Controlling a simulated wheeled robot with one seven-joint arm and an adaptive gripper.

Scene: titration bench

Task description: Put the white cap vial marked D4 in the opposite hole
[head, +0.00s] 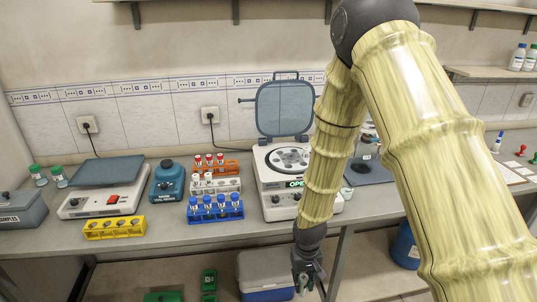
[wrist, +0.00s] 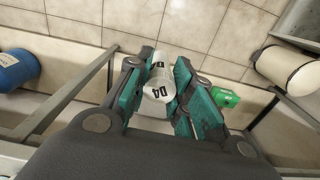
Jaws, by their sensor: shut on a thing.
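My gripper (head: 307,277) hangs low in front of the bench's front edge, below the worktop. In the wrist view its green-padded fingers (wrist: 163,90) are shut on the D4 vial (wrist: 158,91), whose pale surface bears the dark mark D4. In the head view the vial (head: 302,285) is small and partly hidden by the fingers. The centrifuge (head: 275,200) stands on the bench with its lid (head: 285,108) raised. I cannot tell which rotor holes are filled.
Left of the centrifuge stand an orange rack (head: 231,169) of red-capped vials, a white rack (head: 229,186) of white-capped vials and a blue rack (head: 216,215) of blue-capped vials. A yellow rack (head: 114,229), blue mixer (head: 167,183) and scale (head: 100,201) are farther left. A blue-white cooler (head: 262,275) sits below.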

